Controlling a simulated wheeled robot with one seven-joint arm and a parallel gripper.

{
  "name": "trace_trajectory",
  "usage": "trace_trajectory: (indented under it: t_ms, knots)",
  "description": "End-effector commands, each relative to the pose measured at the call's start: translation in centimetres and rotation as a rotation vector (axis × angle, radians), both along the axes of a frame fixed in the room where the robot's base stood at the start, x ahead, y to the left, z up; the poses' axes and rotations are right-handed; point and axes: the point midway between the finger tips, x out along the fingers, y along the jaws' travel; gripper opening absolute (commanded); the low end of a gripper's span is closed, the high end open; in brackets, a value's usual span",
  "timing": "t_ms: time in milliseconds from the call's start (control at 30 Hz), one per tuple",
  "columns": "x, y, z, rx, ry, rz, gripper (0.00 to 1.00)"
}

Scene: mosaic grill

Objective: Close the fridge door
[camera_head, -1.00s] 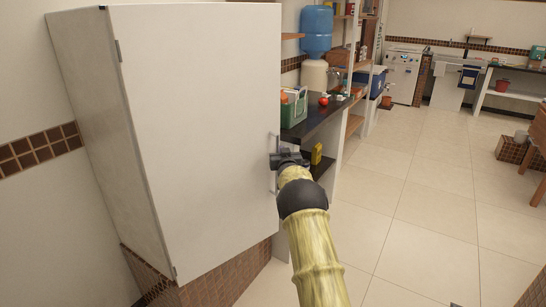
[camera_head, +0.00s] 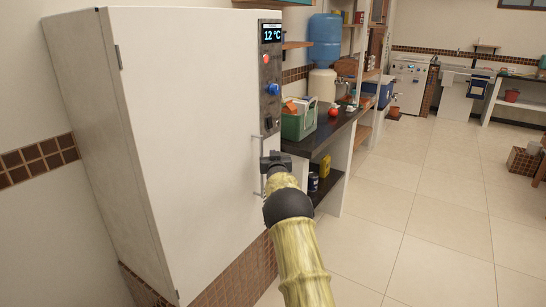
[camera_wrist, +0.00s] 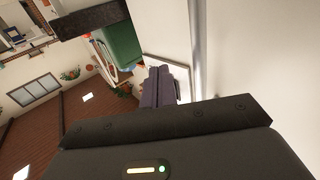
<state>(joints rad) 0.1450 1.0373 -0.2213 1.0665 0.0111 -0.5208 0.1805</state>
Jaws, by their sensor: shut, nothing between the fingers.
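The white fridge (camera_head: 122,160) stands at the left in the head view. Its door (camera_head: 190,130) is hinged on the left and looks shut or almost shut; any small gap is hard to judge. A thin handle (camera_head: 256,181) runs along the door's right side. My gripper (camera_head: 275,160) is at the door's right edge beside the handle, and whether it touches is unclear. The gripper's fingers are together and empty; they also show in the wrist view (camera_wrist: 160,85), beside a pale surface. The gripper hides part of the handle.
A control panel (camera_head: 270,80) reading 12 °C is right of the door. A dark counter (camera_head: 325,137) with a green crate (camera_head: 299,121) and a red round item stands beyond. A blue water bottle (camera_head: 324,38) is behind. The tiled floor at right is open.

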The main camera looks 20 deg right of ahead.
Motion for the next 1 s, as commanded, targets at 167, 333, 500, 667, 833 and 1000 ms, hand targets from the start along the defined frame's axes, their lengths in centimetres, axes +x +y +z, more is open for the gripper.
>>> trace_trajectory:
  t_ms: [167, 333, 500, 667, 833, 1000]
  knots:
    - [0.0, 0.1, 0.0, 0.000, 0.000, 0.001, 0.00]
    - [-0.3, -0.5, 0.0, 0.000, -0.001, -0.001, 0.00]
    - [-1.6, -1.8, -0.2, 0.001, 0.000, -0.004, 0.00]
    - [-3.5, -3.2, 0.0, 0.000, 0.001, 0.000, 0.00]
    - [-6.0, -4.9, -0.1, 0.001, 0.002, 0.000, 0.00]
    - [-8.5, -6.7, 0.0, 0.001, 0.001, 0.002, 0.00]
